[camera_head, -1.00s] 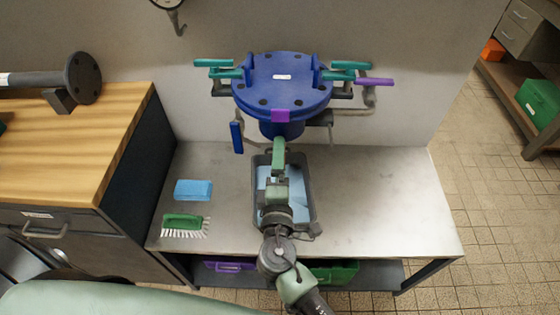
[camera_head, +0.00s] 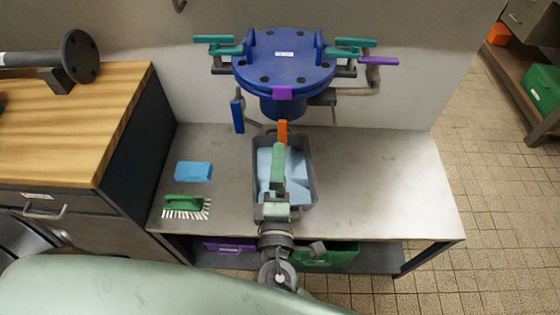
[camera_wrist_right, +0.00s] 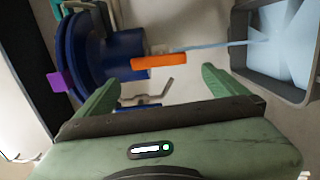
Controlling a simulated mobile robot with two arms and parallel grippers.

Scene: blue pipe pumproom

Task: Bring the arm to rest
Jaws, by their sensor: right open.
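My right gripper (camera_head: 278,150) reaches in from the front over a grey tray (camera_head: 311,180) on the metal bench. In the right wrist view the gripper (camera_wrist_right: 160,75) is open, with nothing between its fingers. An orange handle (camera_head: 283,132) sits below the blue flanged vessel, just beyond the fingertips. It also shows in the right wrist view (camera_wrist_right: 158,61), apart from both fingers. A thin pale blue streak (camera_wrist_right: 215,46) runs from near the handle towards the tray. The tray holds something pale blue (camera_head: 265,165). My left gripper is not in view.
The blue vessel (camera_head: 283,65) carries teal handles, a purple handle (camera_head: 379,61) and a blue handle (camera_head: 237,116). A blue sponge (camera_head: 193,171) and green brush (camera_head: 187,205) lie left of the tray. The bench (camera_head: 385,190) is clear on the right.

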